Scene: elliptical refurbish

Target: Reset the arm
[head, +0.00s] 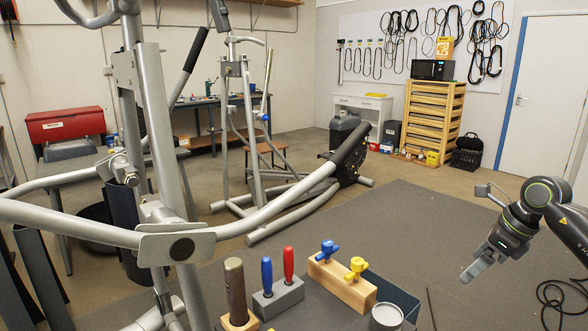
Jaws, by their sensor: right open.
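My right arm (540,205) comes in from the right edge, with its elbow bent and its forearm angled down to the left. My right gripper (468,276) points down and left above the grey mat, apart from everything else. It is open, and nothing shows between its fingers. My left arm and gripper are not in view.
A grey elliptical frame (165,130) fills the left foreground. In front stand a grey block (278,300) with blue and red-handled tools, a wooden block (342,284) with blue and yellow knobs, and a can (386,317). The grey mat (420,230) is largely clear.

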